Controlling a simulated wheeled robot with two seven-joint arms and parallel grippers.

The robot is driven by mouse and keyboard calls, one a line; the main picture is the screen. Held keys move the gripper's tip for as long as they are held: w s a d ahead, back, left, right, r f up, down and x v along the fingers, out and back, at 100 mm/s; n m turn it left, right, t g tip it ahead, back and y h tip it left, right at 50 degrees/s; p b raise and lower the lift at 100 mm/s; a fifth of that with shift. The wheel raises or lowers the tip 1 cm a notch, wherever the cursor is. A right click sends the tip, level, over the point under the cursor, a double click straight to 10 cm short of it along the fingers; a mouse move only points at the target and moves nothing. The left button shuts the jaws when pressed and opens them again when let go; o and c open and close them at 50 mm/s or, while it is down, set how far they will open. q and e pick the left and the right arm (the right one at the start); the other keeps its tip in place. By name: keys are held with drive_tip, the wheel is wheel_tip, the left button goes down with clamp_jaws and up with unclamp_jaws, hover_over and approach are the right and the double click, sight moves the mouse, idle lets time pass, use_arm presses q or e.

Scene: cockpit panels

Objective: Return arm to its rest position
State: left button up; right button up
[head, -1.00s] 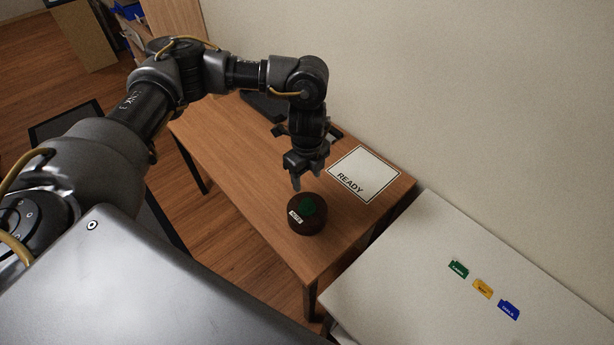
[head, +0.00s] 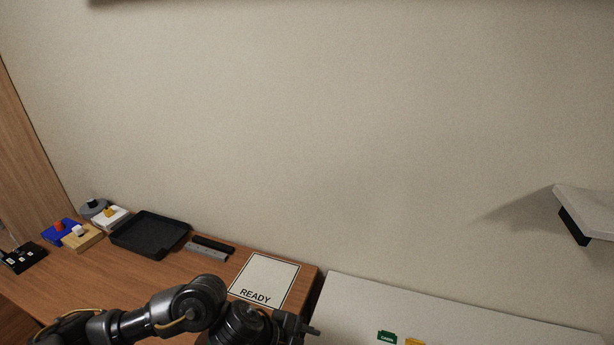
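My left arm comes in along the bottom edge of the head view, and its elbow and wrist links show over the brown desk (head: 150,292). My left gripper (head: 308,330) is at the bottom edge, just below the white READY mat (head: 262,275) in the picture. Its fingers point right, and its lower part is cut off by the frame. I cannot tell whether the fingers are open or shut. I see nothing held. My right arm and gripper are not in view.
A black tray (head: 150,234) and a dark bar with a grey ruler-like strip (head: 206,251) lie on the desk. Several coloured blocks stand at left. A white table (head: 440,310) with green and yellow tags is at right. A shelf (head: 588,207) juts from the bare wall.

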use_arm(q)
drive_tip(key=s+d+r+n+t+h, duration=0.1)
drive_tip(key=d+r+n+t+h, duration=0.1)
drive_tip(key=d+r+n, duration=0.15)
drive_tip(key=s+a+f+n+t+y, duration=0.2)
drive_tip(key=s+a+f+n+y, duration=0.15)
drive_tip(key=a+n, duration=0.45)
drive_tip(key=s+a+f+n+t+y, duration=0.1)
drive_tip(key=s+a+f+n+y, duration=0.25)
drive_tip(key=a, duration=0.65)
drive_tip(key=s+a+f+n+g+y, duration=0.35)
drive_tip(key=s+a+n, duration=0.25)
drive_tip(key=s+a, duration=0.4)
wheel_tip(320, 180, down, 32)
drive_tip(key=s+g+b, duration=0.2)
drive_tip(key=b, duration=0.3)
drive_tip(key=s+a+f+b, duration=0.2)
drive_tip(key=s+f+b, duration=0.2)
drive_tip(key=s+f, duration=1.2)
wheel_tip(320, 180, down, 4)
drive_tip(key=shift+a+m+g+h+b, duration=0.25)
drive_tip(key=shift+m+g+h+b, duration=0.1)
drive_tip(key=shift+g, duration=0.1)
